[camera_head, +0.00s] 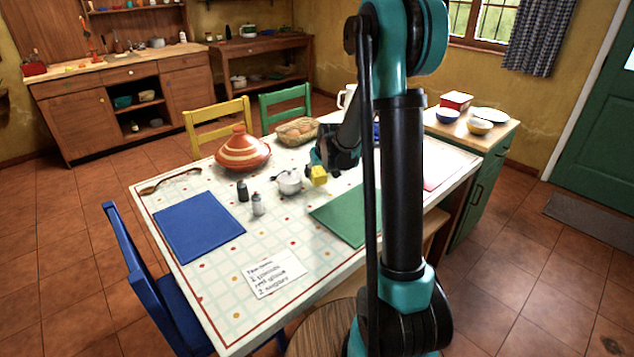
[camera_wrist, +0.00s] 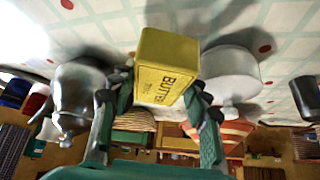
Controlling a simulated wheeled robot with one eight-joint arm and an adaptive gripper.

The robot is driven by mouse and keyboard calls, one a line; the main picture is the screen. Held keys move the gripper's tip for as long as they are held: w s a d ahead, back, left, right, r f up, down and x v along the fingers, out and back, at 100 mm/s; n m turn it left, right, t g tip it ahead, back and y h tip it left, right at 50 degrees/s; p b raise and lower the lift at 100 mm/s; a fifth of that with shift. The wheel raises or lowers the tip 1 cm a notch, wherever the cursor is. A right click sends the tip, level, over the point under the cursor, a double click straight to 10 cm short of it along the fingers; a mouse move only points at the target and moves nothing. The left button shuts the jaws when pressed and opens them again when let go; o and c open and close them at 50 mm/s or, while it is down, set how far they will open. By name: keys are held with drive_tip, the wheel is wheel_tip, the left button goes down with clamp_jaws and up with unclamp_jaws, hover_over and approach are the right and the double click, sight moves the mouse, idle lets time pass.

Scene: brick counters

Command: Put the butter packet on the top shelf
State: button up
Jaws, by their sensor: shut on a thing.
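The butter packet (camera_head: 319,176) is a small yellow block, held above the dining table beside a white lidded pot. In the wrist view the packet (camera_wrist: 165,68) sits between the fingers, its "BUTTER" lettering visible. My gripper (camera_wrist: 160,102) is shut on it, with one finger on each side; in the head view the gripper (camera_head: 322,163) is dark and partly hidden by my arm. A wall shelf (camera_head: 135,8) is at the top left, cut by the frame edge. Open shelves (camera_head: 148,103) also show in the wooden counter below. I cannot tell which is the top shelf meant.
The dining table (camera_head: 215,275) carries a tagine (camera_head: 243,152), the white pot (camera_head: 289,185), shakers, a bread basket (camera_head: 297,131), and blue and green mats. Yellow (camera_head: 218,118), green and blue chairs stand around it. A green cabinet with bowls stands at right. Tiled floor lies open at left.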

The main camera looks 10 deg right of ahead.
drive_tip(key=shift+f, duration=2.1)
drive_tip(key=o, duration=1.3)
drive_tip(key=shift+f, duration=0.1)
